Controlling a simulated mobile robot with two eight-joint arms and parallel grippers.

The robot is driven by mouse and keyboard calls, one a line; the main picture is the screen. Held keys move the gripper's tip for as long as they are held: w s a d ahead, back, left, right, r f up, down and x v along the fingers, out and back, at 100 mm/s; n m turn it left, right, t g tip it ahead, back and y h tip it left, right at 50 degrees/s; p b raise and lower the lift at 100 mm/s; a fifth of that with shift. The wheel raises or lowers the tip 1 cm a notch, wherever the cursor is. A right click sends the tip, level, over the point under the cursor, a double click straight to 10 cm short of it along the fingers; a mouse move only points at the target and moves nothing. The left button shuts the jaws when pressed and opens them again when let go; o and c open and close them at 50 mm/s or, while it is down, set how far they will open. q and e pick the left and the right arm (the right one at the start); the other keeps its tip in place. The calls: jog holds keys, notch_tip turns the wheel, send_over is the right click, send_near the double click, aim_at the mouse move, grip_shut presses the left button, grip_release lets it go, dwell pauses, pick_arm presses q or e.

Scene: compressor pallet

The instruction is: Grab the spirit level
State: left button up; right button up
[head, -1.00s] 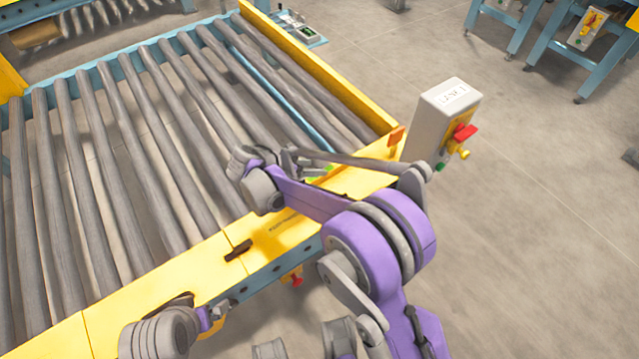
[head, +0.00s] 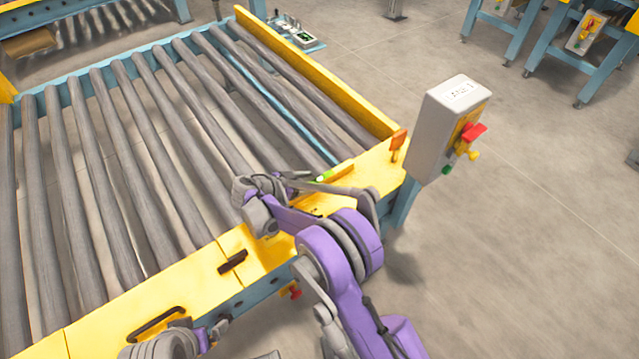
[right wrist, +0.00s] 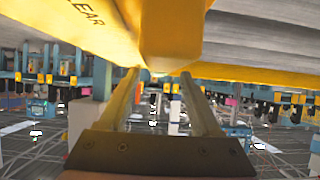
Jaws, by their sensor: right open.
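A small bright green piece (head: 324,176), likely part of the spirit level, shows on the yellow end frame beside the rollers in the head view. My right arm hides what lies around it, so the level's full shape cannot be made out. My right gripper (head: 296,175) is close to the left of the green piece, partly hidden by its own wrist.
The yellow frame (head: 80,324) borders the grey rollers (head: 150,150) and carries dark handles (head: 233,262). Floor at right is clear.

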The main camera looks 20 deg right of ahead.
aim_at(318, 180)
jog(key=x, duration=0.3)
jog(key=shift+d+f+b, duration=0.15)
jog(key=shift+d+b, duration=0.2)
jog(key=shift+b, duration=0.05)
grip_shut()
